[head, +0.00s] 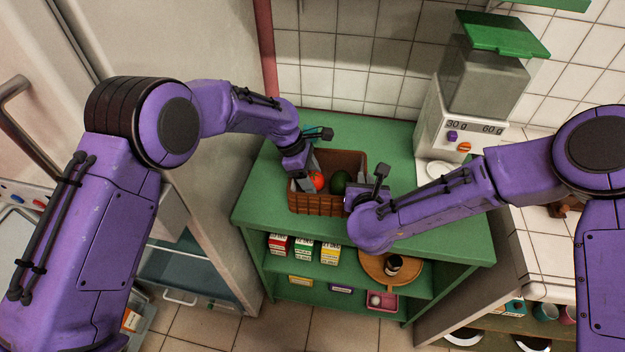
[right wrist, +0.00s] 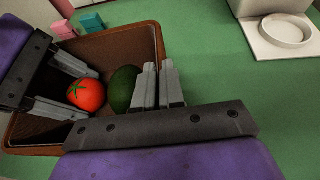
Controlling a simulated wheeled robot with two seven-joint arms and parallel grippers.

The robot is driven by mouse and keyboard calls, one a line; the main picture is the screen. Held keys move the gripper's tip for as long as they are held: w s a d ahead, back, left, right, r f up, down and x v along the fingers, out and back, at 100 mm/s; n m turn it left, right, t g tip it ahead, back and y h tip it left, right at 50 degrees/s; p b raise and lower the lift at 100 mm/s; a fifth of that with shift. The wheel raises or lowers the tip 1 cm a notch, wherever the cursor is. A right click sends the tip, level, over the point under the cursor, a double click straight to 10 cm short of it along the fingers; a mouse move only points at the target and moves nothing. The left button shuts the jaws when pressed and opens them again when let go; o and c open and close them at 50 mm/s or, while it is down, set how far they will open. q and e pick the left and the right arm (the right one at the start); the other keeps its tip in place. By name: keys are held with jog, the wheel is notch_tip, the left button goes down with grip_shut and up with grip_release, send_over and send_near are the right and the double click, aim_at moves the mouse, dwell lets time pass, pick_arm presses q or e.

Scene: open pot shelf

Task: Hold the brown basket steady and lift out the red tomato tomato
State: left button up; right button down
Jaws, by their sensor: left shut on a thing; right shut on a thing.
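The brown basket (head: 319,203) stands on the green shelf top; it also shows in the right wrist view (right wrist: 148,36). The red tomato (head: 317,180) lies inside at the left, beside a dark green avocado (head: 340,182). My left gripper (head: 307,184) reaches into the basket and is shut on the tomato, with a finger on either side of it in the right wrist view (right wrist: 86,92). My right gripper (right wrist: 158,88) is shut on the basket's right wall, one finger inside and one outside. In the head view its fingertips are mostly hidden.
Small pink (right wrist: 63,28) and teal (right wrist: 92,22) blocks lie behind the basket. Cartons (head: 303,248) and a round wooden tray (head: 376,271) sit on the shelf below. The green top right of the basket is clear.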

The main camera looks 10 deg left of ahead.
aim_at(310, 175)
pick_arm(q)
notch_tip(310, 175, up, 10)
jog(key=shift+r, duration=0.1)
pick_arm(e)
jog(key=c, duration=1.2)
grip_release()
jog(key=shift+o, duration=0.2)
jog(key=v, duration=1.2)
